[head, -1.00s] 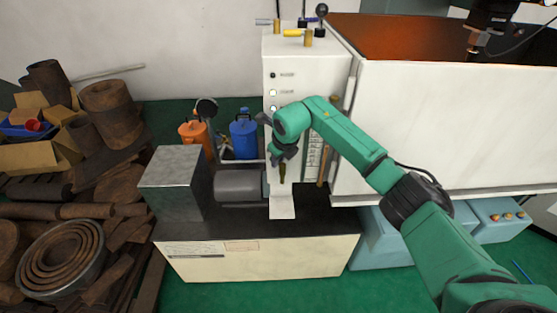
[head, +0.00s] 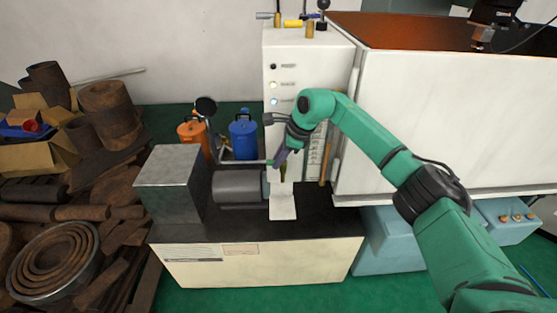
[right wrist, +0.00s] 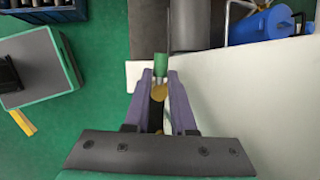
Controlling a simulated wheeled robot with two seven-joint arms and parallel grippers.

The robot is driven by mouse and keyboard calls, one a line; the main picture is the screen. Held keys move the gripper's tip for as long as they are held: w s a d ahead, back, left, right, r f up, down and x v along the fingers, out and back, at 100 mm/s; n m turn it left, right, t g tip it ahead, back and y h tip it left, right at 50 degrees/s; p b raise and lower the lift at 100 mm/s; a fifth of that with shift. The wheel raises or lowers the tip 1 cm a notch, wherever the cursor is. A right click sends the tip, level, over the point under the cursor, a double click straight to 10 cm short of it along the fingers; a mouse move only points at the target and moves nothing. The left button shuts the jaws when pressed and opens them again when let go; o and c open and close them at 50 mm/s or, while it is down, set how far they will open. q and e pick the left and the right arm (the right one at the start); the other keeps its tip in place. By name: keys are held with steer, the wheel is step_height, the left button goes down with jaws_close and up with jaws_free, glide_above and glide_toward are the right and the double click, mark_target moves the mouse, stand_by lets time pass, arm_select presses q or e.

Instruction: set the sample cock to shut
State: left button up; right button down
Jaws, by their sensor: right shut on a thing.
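The sample cock (head: 283,173) is a small brass fitting low on the front of the white cabinet, above a white sheet. My right gripper (head: 279,160) is at it, largely hiding its handle. In the right wrist view, a green handle (right wrist: 160,66) shows at the tips of my purple fingers, with a round brass part (right wrist: 159,92) between them. My right gripper (right wrist: 160,80) is shut on the green handle. Which setting the handle points to cannot be told. My left gripper is not in view.
The white cabinet (head: 290,60) carries a yellow-handled valve (head: 293,23) and a black-knobbed lever on top. A grey cylinder (head: 238,187) and metal box (head: 173,170) stand left on the dark bench. Orange and blue cans (head: 243,138) are behind. Rusty scrap lies far left.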

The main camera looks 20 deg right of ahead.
steer(key=shift+n, duration=0.6)
steer(key=shift+s, duration=0.1)
steer(key=c, duration=1)
jaws_free()
steer(key=shift+r, duration=0.15)
